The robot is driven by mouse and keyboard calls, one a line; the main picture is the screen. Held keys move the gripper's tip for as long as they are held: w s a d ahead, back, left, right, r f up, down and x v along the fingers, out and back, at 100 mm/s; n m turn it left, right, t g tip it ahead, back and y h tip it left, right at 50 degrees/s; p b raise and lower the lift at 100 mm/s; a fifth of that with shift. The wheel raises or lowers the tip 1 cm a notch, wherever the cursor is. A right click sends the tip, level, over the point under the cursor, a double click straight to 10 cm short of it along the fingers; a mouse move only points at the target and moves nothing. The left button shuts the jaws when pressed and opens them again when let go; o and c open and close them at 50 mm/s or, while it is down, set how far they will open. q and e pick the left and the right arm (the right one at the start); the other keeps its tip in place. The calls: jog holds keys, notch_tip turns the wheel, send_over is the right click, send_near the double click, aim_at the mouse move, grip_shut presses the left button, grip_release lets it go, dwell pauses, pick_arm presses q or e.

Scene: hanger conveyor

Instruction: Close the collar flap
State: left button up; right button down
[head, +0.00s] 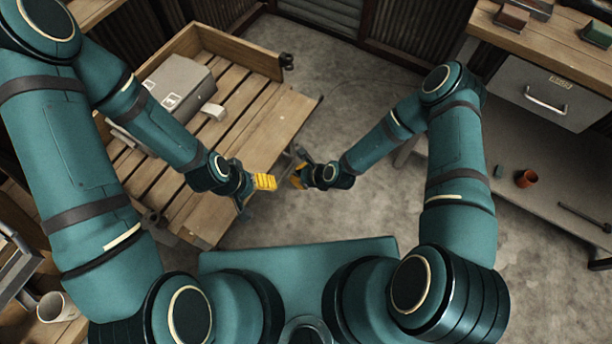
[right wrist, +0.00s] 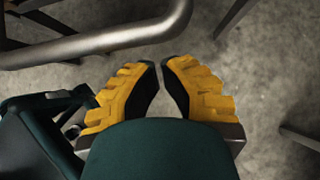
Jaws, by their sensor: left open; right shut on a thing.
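I cannot make out a collar flap for certain in either view. My left gripper (head: 264,182) is open at the right edge of the slatted wooden table, its yellow pads pointing right. My right gripper (head: 297,177) faces it across a small gap. In the right wrist view the yellow fingers of the right gripper (right wrist: 162,66) lean together with their tips close. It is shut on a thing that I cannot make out. A bent grey metal tube (right wrist: 110,36) passes beyond its fingertips at the upper left.
The wooden table (head: 266,126) bears a grey box (head: 180,84) and a small pale block (head: 214,111). At right stands a bench with a grey drawer (head: 545,92); an orange-brown cup (head: 526,178) is on the lower shelf. A white mug (head: 52,306) is at lower left. Concrete floor is clear between.

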jog(key=shift+w+a+r, duration=0.1)
jog(key=shift+w+r, duration=0.05)
jog(key=shift+r, duration=1.6)
